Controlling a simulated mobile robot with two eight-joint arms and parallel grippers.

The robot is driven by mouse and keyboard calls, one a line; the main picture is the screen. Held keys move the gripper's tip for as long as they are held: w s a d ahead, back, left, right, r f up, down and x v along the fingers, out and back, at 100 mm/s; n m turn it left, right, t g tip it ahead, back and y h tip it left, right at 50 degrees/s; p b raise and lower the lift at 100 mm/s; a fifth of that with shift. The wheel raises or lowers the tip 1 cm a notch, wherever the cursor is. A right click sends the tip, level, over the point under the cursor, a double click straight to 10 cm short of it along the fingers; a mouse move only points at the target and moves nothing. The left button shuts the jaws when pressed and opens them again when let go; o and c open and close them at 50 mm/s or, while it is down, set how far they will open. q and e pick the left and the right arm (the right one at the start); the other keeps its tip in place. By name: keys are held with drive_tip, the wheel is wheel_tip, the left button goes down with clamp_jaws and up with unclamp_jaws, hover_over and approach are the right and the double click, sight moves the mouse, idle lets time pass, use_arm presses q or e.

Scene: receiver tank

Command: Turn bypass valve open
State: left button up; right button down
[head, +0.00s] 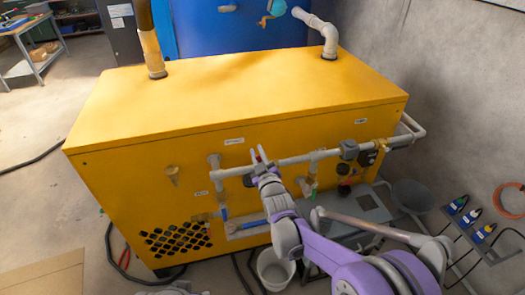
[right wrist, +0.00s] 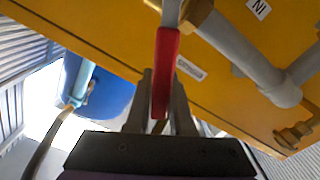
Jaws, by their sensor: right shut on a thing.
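The valve's red lever handle (head: 259,153) shows at the grey pipe on the front of the yellow cabinet (head: 130,170). In the right wrist view the red handle (right wrist: 165,70) runs between my right gripper's two fingers, and a brass fitting (right wrist: 198,12) shows at the top. My right gripper (head: 258,162) is shut on this handle; it also shows in the right wrist view (right wrist: 162,92). A small white label (head: 234,141) is above the pipe, too small to read here. The valve body is mostly hidden by my gripper.
Grey pipes (head: 290,160) run across the cabinet front to a dark boxed unit (head: 349,149) at the right. A white bucket (head: 275,268) stands on the floor below. The floor at left is mostly clear.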

drive_tip(key=shift+s+a+f+n, duration=0.2)
drive_tip(key=shift+a+f+n, duration=0.15)
drive_tip(key=shift+a+n, duration=0.25)
drive_tip(key=shift+d, duration=0.1)
drive_tip(key=c, duration=0.8)
unclamp_jaws()
drive_tip(key=b+v, duration=0.1)
drive_tip(key=v, duration=0.9)
drive_tip(key=shift+s+d+r, duration=0.1)
drive_tip(key=shift+s+d, duration=0.05)
drive_tip(key=shift+s, duration=0.25)
